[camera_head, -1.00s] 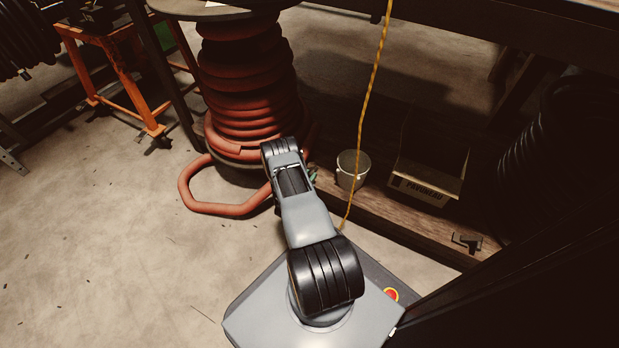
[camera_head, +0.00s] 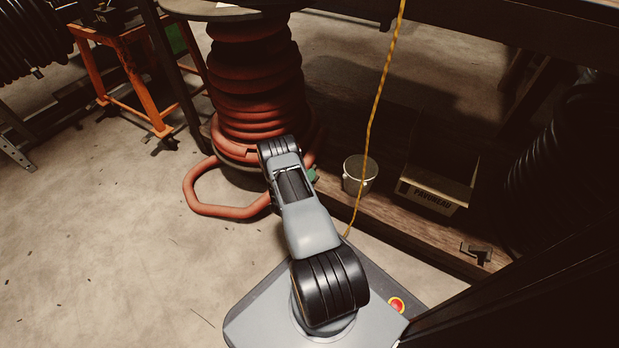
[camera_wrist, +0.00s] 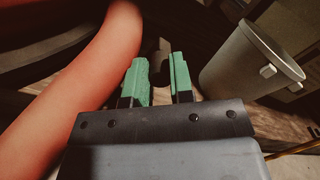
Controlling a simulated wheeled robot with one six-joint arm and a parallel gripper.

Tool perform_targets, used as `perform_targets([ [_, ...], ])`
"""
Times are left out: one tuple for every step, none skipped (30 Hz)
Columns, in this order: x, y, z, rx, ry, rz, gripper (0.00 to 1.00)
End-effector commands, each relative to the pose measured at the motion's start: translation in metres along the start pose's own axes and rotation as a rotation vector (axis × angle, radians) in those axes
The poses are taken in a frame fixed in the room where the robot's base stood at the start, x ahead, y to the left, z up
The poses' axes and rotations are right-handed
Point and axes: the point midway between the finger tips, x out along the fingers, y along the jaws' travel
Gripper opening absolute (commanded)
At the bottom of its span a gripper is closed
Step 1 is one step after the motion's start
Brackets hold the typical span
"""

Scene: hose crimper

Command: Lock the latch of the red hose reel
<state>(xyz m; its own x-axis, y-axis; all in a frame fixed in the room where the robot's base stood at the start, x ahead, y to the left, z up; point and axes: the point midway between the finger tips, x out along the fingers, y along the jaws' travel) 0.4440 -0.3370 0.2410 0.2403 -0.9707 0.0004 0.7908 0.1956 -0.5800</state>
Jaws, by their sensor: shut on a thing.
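The red hose reel (camera_head: 257,85) stands upright at the upper middle of the head view, wound with thick red hose. A loop of its hose (camera_head: 215,210) lies on the floor; red hose (camera_wrist: 95,80) also runs along the left of the wrist view. My gripper (camera_wrist: 160,75) has green fingers, shut on a small dark part between them, which I take for the latch (camera_wrist: 160,62). Its outline is hard to make out. In the head view my arm hides most of the gripper, with only a bit of green (camera_head: 312,176) showing low beside the reel.
A grey bucket (camera_head: 352,180) stands right of the gripper, close by in the wrist view (camera_wrist: 250,70). A labelled box (camera_head: 432,198) sits on the wooden shelf (camera_head: 400,225). A yellow rope (camera_head: 376,100) hangs down near the bucket. The floor at left is open.

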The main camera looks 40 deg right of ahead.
Motion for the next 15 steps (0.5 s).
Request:
perform_targets([
  [0.0018,0.0002,0.0007,-0.011,0.001,-0.004,0.0],
  [0.0019,0.0005,0.001,-0.019,0.001,-0.004,0.0],
  [0.0019,0.0008,0.0013,-0.027,0.002,-0.004,0.0],
  [0.0019,0.001,0.0016,-0.033,0.002,-0.004,0.0],
  [0.0019,0.0012,0.0017,-0.038,0.002,-0.004,0.0],
  [0.0019,0.0013,0.0019,-0.044,0.002,-0.004,0.0],
  [0.0019,0.0014,0.0021,-0.047,0.002,-0.004,0.0],
  [0.0019,0.0015,0.0021,-0.049,0.002,-0.004,0.0],
  [0.002,0.0015,0.0023,-0.051,0.002,-0.004,0.0],
  [0.002,0.0016,0.0023,-0.052,0.002,-0.004,0.0],
  [0.002,0.0016,0.0024,-0.053,0.002,-0.004,0.0],
  [0.002,0.0016,0.0024,-0.053,0.003,-0.004,0.0],
  [0.002,0.0016,0.0024,-0.053,0.003,-0.004,0.0],
  [0.002,0.0015,0.0024,-0.053,0.003,-0.004,0.0],
  [0.002,0.0015,0.0024,-0.053,0.003,-0.004,0.0],
])
